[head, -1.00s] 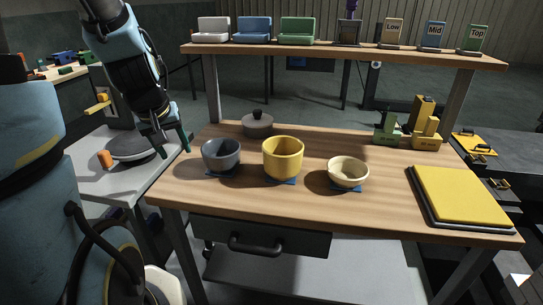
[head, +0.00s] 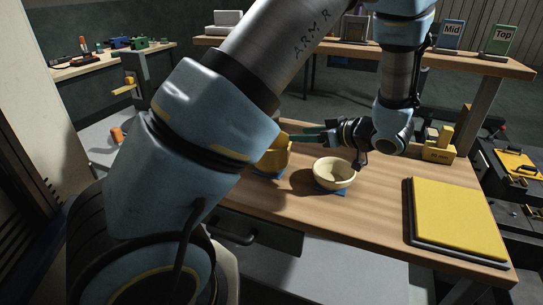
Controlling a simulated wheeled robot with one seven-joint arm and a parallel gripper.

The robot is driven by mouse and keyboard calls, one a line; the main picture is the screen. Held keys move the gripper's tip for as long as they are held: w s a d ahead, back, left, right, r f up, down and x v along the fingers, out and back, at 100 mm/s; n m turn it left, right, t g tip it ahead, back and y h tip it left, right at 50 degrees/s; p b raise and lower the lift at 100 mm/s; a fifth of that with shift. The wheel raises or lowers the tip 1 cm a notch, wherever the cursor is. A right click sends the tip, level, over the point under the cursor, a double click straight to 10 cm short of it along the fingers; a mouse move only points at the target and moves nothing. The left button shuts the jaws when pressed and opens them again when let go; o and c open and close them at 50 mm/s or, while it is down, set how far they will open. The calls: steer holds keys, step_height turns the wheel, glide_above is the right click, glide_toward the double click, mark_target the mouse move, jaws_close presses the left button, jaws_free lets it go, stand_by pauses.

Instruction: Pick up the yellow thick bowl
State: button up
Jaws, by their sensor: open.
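The yellow thick bowl (head: 274,160) stands upright on a blue pad on the wooden table, left of the cream bowl (head: 333,172). My arm hides its left part in the head view. My gripper (head: 299,135) reaches in from the right, with its fingers pointing left at the yellow bowl's upper right side. The gripper is open. I cannot tell whether a finger is touching the bowl or lies over its rim.
The cream bowl stands on its own blue pad just in front of my gripper. A yellow board (head: 457,222) lies at the table's right. Yellow blocks (head: 438,146) stand behind it. A raised shelf (head: 470,62) with label cards runs along the back. My arm hides the table's left part.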

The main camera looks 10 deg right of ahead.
mark_target(277, 135)
steer(key=p+x, duration=0.2)
steer(key=x, duration=0.6)
steer(key=shift+w+a+f, duration=0.2)
steer(key=shift+a, duration=0.1)
steer(key=shift+c, duration=0.3)
jaws_close()
stand_by(0.8)
